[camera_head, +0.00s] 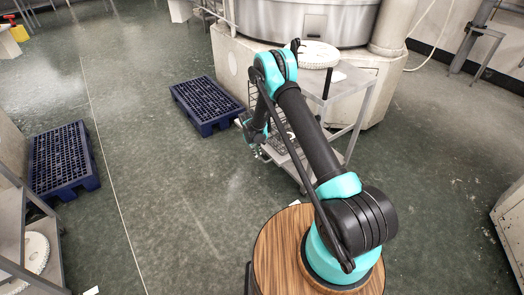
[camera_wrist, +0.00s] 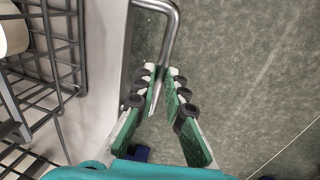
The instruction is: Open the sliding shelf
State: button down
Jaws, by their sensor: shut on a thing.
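A grey metal cart (camera_head: 352,84) stands right of my gripper in the head view. Its sliding shelf is mostly hidden behind my arm there. In the wrist view the shelf shows as a pale flat surface (camera_wrist: 103,75), with a bent metal bar handle (camera_wrist: 167,42) at its edge. My gripper (camera_wrist: 161,84) is shut on the handle, with its green-padded fingers on either side of the bar. In the head view my gripper (camera_head: 250,134) is small and partly hidden by my arm.
A blue pallet (camera_head: 207,103) stands on the floor left of the cart. Another blue pallet (camera_head: 63,160) is farther left. The floor between the pallets is clear.

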jog(key=shift+s+a, duration=0.1)
jog(key=shift+a, duration=0.05)
jog(key=c, duration=1.6)
grip_release()
jog(key=r, duration=0.4)
jog(key=s+a+r, duration=0.1)
jog(key=r, duration=0.6)
jog(key=shift+s+a+r, duration=0.15)
jog(key=shift+a+r, duration=0.25)
